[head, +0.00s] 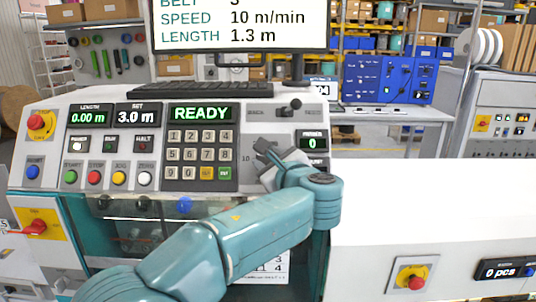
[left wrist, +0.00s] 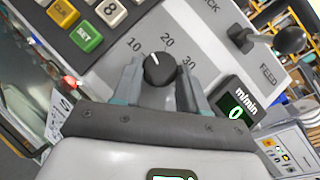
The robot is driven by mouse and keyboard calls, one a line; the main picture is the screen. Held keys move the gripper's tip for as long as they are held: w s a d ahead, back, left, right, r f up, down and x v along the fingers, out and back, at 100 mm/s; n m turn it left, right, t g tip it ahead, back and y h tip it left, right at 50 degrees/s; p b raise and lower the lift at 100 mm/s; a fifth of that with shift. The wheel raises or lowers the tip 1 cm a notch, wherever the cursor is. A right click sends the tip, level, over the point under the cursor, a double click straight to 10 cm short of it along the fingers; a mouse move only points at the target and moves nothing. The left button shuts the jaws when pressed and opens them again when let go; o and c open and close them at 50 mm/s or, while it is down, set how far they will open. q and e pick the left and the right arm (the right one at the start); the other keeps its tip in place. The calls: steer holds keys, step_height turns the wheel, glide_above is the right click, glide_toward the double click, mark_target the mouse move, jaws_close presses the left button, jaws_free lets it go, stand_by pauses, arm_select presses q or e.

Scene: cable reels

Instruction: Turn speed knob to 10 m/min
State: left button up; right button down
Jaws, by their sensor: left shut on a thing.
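The speed knob (left wrist: 159,69) is round and black with a white pointer line. In the left wrist view its pointer lies between the printed 10 and 20 marks. My left gripper (left wrist: 159,82) has one finger on each side of the knob and is shut on it. In the head view my left gripper (head: 264,152) reaches the right part of the control panel and hides the knob. The speed display (left wrist: 236,113) reads 0 m/min. The monitor (head: 240,22) shows SPEED 10 m/min and LENGTH 1.3 m. My right gripper is not in view.
The keypad (head: 201,155) is left of my gripper. A black-knobbed lever (head: 290,107) stands just above it; it also shows in the left wrist view (left wrist: 288,40). A red emergency button (head: 37,122) is at the panel's far left. The white surface at right is mostly clear.

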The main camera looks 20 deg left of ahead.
arm_select(q)
steer(key=shift+w+d+n+g+y+p, duration=0.15)
steer(key=shift+n+g+y+p, duration=0.15)
steer(key=shift+n+g+p, duration=1.15)
steer(key=shift+n+t, duration=0.35)
steer(key=o, duration=1.1)
steer(key=shift+c, duration=0.2)
steer(key=shift+r, duration=0.1)
steer(key=b+v, duration=0.3)
steer(key=v, duration=1.3)
steer(key=shift+b, duration=0.3)
steer(key=shift+d, duration=0.1)
